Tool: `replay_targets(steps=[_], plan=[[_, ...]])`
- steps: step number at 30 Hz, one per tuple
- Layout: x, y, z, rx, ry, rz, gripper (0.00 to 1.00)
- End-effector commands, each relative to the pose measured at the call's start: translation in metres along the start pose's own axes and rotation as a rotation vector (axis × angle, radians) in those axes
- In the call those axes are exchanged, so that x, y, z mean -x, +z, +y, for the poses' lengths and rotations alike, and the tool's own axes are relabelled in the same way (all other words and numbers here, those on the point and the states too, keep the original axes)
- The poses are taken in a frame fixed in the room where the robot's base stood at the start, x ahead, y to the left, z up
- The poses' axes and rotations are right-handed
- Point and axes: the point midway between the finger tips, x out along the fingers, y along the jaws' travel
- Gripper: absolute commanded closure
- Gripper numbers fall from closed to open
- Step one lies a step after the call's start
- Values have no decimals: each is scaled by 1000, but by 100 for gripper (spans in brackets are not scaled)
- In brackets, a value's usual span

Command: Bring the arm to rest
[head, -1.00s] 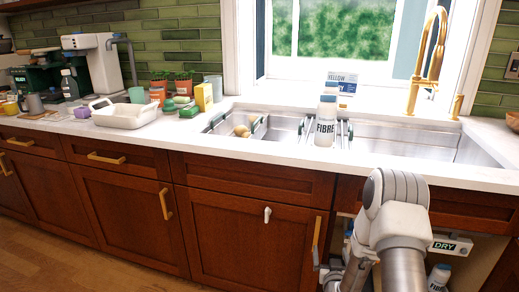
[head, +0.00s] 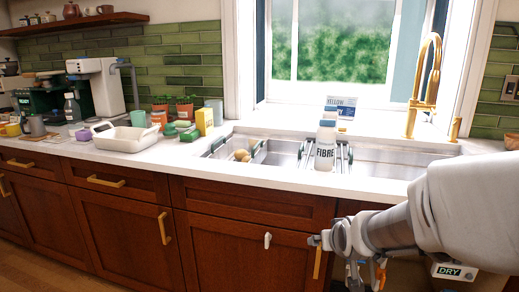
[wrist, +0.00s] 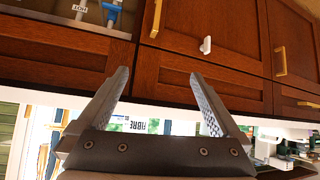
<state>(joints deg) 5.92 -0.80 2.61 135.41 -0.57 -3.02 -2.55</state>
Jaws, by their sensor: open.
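My arm reaches in from the right in the head view, bent in front of the cabinet under the sink. Its end, my gripper, shows in the wrist view with two fingers (wrist: 163,92) spread wide apart and nothing between them. The wrist picture is upside down: cabinet doors (wrist: 220,45) fill its upper part and the counter edge (wrist: 40,97) lies below them. My gripper faces the cabinet fronts and appears apart from them. In the head view, the arm hides part of the open cabinet bay.
A gold tap (head: 426,85) rises at the back right. A white dish (head: 125,138) and several small items sit on the left counter. A DRY box (head: 455,272) sits under the sink. Floor at left is clear.

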Motion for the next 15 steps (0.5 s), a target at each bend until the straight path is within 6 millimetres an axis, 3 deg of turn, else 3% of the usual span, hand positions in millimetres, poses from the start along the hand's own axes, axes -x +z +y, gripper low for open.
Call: replay_targets(steps=[1,5,15], plan=[[19,0,-2,1,-2,-14,0],[61,11,-7,1,-9,-79,0],[166,64,-16,-5,-29,-246,0]])
